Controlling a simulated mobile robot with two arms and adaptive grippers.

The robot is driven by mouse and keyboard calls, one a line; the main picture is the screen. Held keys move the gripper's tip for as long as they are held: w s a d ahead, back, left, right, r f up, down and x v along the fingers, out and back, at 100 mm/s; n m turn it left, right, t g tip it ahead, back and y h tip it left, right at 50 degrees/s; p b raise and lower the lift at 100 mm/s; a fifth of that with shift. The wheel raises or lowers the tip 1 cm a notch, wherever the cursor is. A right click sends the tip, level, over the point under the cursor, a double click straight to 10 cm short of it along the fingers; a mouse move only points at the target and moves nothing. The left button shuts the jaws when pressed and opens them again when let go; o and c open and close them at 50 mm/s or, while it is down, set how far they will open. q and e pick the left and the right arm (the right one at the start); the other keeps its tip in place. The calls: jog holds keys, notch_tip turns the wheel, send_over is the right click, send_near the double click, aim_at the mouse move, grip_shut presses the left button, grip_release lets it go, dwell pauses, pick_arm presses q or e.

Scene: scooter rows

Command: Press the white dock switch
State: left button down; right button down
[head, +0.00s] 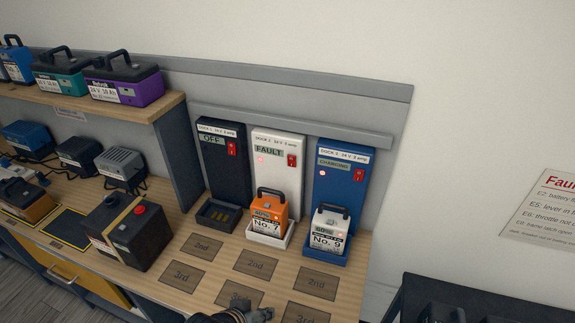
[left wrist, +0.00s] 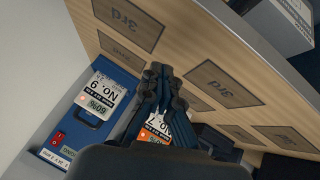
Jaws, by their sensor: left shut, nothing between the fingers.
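The white dock (head: 277,185) stands between a black dock and a blue dock, its display reading FAULT with a red light lit. Its red switch (head: 292,160) is on the upper right of its face. An orange battery, No. 7 (head: 268,217), sits in its tray; part of it shows behind my fingers in the left wrist view (left wrist: 154,127). My left gripper (head: 262,314) is at the bottom edge of the head view, in front of the docks and well below the switch. In the left wrist view its fingers (left wrist: 164,74) are shut and empty. My right gripper is not in view.
The black dock (head: 223,165) reads OFF and its tray is empty. The blue dock (head: 341,180) reads CHARGING and holds white battery No. 9 (head: 329,232). A black battery box (head: 128,232) stands left on the bench. Marked mats (head: 255,263) lie bare before the docks.

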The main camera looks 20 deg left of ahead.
aim_at(291, 159)
pick_arm(q)
jog(key=w+a+r+n+t+y, duration=0.1)
jog(key=w+a+r+n+t, duration=0.1)
jog(key=w+r+n+t, duration=0.4)
jog(key=w+a+r+n+t+y, duration=0.1)
jog(key=w+a+r+n+t, duration=0.1)
jog(key=w+r+n+t, duration=0.3)
jog(key=w+r+n, duration=0.4)
jog(key=w+r, duration=0.1)
jog(key=r, duration=0.2)
jog(key=shift+w+a+n+t, duration=0.25)
jog(key=shift+w+n+t, duration=0.15)
jog(key=w, duration=0.4)
jog(key=w+r+b, duration=0.1)
jog(key=w, duration=0.4)
jog(key=w+b, duration=0.1)
jog(key=w, duration=0.4)
jog(key=shift+d+r, duration=0.25)
jog(key=shift+r, duration=0.1)
jog(key=shift+s, duration=0.1)
